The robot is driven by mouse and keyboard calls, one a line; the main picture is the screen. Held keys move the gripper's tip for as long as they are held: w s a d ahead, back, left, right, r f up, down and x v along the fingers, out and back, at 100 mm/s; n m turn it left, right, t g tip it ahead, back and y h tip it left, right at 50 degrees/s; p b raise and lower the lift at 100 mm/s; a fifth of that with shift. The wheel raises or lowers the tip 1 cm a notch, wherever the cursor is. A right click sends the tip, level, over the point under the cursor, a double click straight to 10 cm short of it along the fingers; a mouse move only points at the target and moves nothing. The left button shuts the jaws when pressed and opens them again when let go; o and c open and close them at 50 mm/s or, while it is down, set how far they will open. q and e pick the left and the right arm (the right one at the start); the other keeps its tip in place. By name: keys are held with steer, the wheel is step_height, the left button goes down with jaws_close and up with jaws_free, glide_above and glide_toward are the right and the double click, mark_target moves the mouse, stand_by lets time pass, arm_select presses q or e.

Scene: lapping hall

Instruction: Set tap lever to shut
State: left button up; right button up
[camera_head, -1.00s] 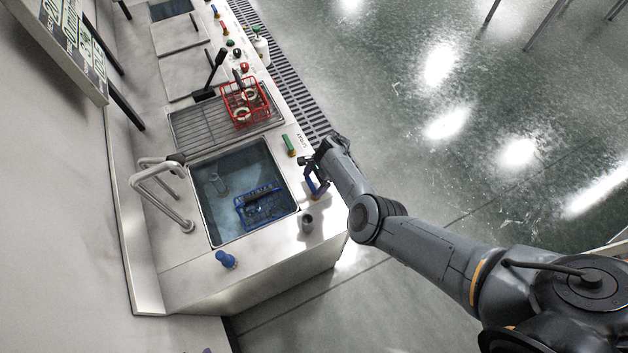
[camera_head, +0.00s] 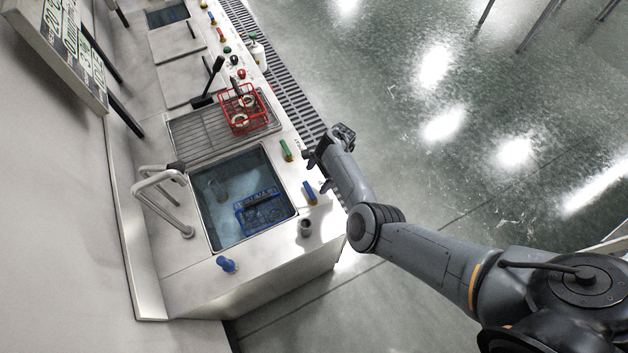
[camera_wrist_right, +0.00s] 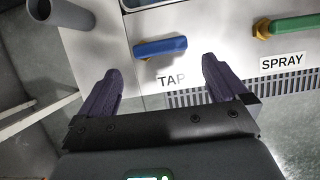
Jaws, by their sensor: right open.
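The blue tap lever (camera_head: 309,192) is on the front ledge of the sink unit, lying lengthwise along the ledge. In the right wrist view the lever (camera_wrist_right: 162,47) lies nearly level above the printed TAP label (camera_wrist_right: 171,79), with a yellowish pivot at its left end. My right gripper (camera_head: 318,171) is just off the ledge's floor side, beside the lever. In the right wrist view its two dark fingers (camera_wrist_right: 163,65) are spread wide and empty, with the lever beyond their tips and apart from them. My left gripper is not in view.
A green spray lever (camera_head: 286,150) is farther along the ledge. A grey cup-like fitting (camera_head: 305,227) and a blue knob (camera_head: 227,264) are nearer. The water basin (camera_head: 222,225) holds a blue basket (camera_head: 262,211). A red basket (camera_head: 240,112) stands on the drainer. A bent spout (camera_head: 160,190) rises behind.

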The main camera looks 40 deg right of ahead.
steer(key=p+v, duration=0.1)
steer(key=v, duration=0.3)
steer(key=shift+s+d+r, duration=0.1)
steer(key=shift+d+r, duration=0.05)
steer(key=shift+r, duration=0.2)
steer(key=shift+f, duration=0.1)
